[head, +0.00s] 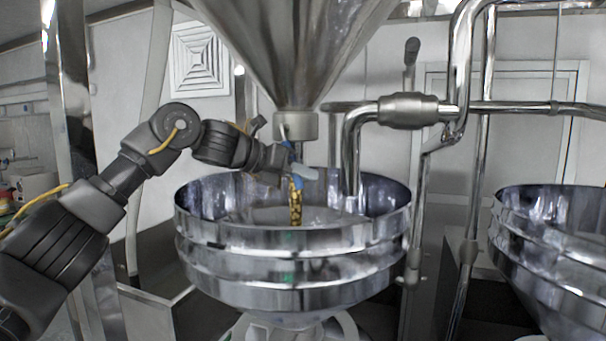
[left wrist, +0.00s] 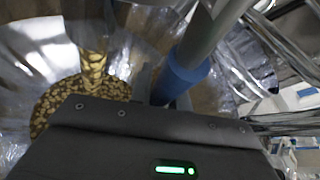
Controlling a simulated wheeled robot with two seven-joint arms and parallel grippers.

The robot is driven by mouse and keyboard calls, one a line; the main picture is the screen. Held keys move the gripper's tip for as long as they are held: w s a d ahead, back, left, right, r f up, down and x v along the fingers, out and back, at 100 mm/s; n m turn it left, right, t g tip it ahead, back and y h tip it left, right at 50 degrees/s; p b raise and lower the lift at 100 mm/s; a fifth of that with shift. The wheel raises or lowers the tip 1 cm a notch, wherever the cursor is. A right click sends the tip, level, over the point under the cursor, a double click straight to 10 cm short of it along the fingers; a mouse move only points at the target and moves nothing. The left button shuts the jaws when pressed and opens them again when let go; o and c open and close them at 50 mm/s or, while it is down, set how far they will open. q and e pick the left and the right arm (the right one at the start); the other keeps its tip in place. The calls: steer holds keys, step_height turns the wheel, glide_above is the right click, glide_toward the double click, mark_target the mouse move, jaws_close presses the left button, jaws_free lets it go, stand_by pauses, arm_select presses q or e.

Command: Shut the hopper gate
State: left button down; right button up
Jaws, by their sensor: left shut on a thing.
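The steel hopper (head: 295,40) hangs at the top centre, ending in a pale collar (head: 296,125). A gate handle with a blue grip (head: 287,147) sits just below the collar; in the left wrist view its blue sleeve (left wrist: 180,78) lies on a grey rod. My left gripper (head: 288,165) is shut on the gate handle, partly hiding it. A stream of beans (head: 295,203) falls below the gate into the steel bowl (head: 290,240). The left wrist view shows the stream (left wrist: 93,65) and a bean pile (left wrist: 60,101). My right gripper is not in view.
A bent steel pipe (head: 352,150) goes down into the bowl on the right of the stream. Upright pipes (head: 479,150) stand farther right. A second steel bowl (head: 555,245) is at the right edge. A wall vent (head: 200,58) is behind.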

arm_select(q)
steer(key=d+r+n+h+b, duration=0.1)
steer(key=s+d+r+n+h+b, duration=0.1)
steer(key=d+h+b, duration=0.1)
steer(key=shift+r+t, duration=0.2)
steer(key=shift+t, duration=0.1)
steer(key=c, duration=1.3)
jaws_free()
steer(key=shift+s, duration=0.1)
